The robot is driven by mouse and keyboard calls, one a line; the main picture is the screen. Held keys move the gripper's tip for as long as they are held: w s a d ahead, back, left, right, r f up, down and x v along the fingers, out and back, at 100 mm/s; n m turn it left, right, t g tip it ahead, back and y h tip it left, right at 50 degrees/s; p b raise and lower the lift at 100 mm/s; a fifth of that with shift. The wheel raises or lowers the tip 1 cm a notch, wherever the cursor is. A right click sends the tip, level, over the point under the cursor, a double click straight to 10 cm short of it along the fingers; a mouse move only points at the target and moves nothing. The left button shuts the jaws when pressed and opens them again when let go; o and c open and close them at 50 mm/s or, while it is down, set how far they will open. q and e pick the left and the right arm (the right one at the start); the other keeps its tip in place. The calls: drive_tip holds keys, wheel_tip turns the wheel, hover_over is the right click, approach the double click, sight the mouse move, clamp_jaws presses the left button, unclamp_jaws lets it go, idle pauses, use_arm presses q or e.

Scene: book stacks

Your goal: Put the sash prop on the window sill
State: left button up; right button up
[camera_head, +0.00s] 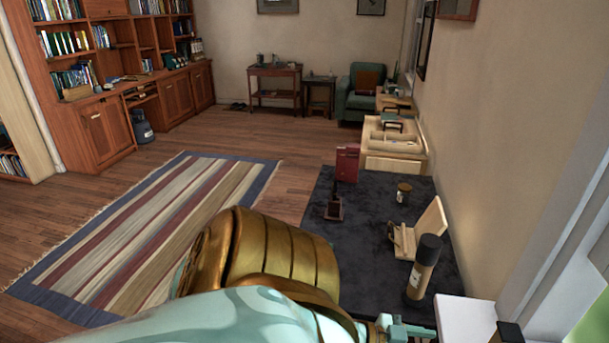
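The white window sill (464,317) is at the lower right, partly cut off by the bottom edge. A small black-topped piece (508,333) shows at the bottom edge by the sill; most of it is out of view, and I cannot tell whether it is the sash prop. No other thing is clearly the sash prop. My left arm, mint and gold, crosses the bottom from the left. A mint part of my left gripper (398,328) shows left of the sill; its fingertips are not clearly visible. My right gripper is not in view.
A dark-topped table (380,195) holds a dark-capped bottle (424,266), a wooden stand (424,230), a small jar (403,193), a red book (347,163) and a black-handled object (334,205). A wall runs along the right. A striped rug (150,230) lies on open floor.

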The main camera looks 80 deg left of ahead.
use_arm(q)
drive_tip(key=s+f+n+g+y, duration=0.1)
drive_tip(key=s+f+g, duration=0.3)
drive_tip(key=f, duration=0.5)
drive_tip(key=s+f+g+y, duration=0.1)
drive_tip(key=s+f+y, duration=0.1)
drive_tip(key=s+f, duration=0.5)
drive_tip(key=s+f+n+g+y, duration=0.1)
drive_tip(key=s+f+g, duration=0.25)
drive_tip(key=f, duration=0.65)
drive_tip(key=s+d+f+m+g, duration=0.1)
drive_tip(key=s+d+f+g, duration=0.2)
drive_tip(key=s, duration=0.7)
drive_tip(key=s+d+f+m+g, duration=0.1)
drive_tip(key=s+d+f+g, duration=0.2)
drive_tip(key=s+d+f, duration=0.4)
drive_tip(key=s, duration=0.3)
drive_tip(key=shift+d+m, duration=0.3)
drive_tip(key=shift+d, duration=0.05)
